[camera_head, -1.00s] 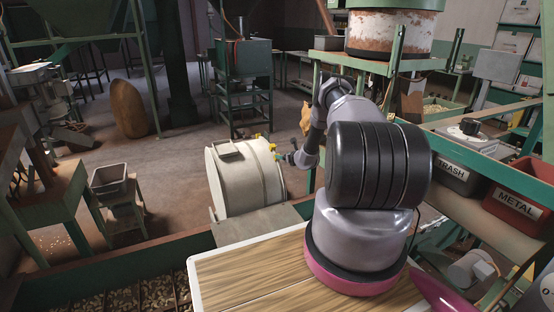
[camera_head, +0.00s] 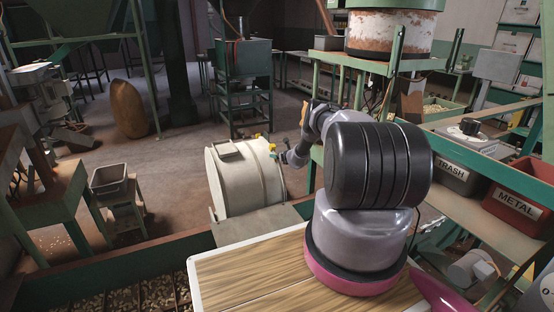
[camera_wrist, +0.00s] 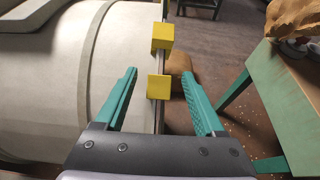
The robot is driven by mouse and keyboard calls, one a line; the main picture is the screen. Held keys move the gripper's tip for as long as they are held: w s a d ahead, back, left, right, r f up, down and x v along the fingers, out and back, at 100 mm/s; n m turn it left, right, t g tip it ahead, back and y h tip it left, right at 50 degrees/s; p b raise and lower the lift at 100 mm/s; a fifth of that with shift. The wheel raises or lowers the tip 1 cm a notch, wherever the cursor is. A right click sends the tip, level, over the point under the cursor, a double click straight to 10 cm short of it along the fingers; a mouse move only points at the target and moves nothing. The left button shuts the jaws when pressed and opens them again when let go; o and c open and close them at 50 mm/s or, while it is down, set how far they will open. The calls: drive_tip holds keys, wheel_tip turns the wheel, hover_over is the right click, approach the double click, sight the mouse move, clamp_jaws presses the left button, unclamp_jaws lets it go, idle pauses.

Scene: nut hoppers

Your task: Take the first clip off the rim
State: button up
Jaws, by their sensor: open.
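A large cream drum (camera_head: 245,178) lies on its side left of my arm, and its wall fills the left of the wrist view (camera_wrist: 50,60). Yellow block-shaped clips sit on its rim. The nearer clip (camera_wrist: 158,87) lies between my gripper's fingers in the picture, and another clip (camera_wrist: 162,36) sits farther along the rim. Small yellow clips also show at the drum's edge in the head view (camera_head: 271,147). My gripper (camera_wrist: 158,75) is open, its teal fingers on either side of the rim. I cannot tell whether either finger touches the clip.
A green-framed table (camera_wrist: 262,95) with a brown lumpy object (camera_wrist: 290,18) stands right of my gripper in the wrist view. In the head view, trash (camera_head: 463,172) and metal (camera_head: 520,198) bins stand at the right. Open floor lies behind the drum.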

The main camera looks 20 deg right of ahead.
clamp_jaws()
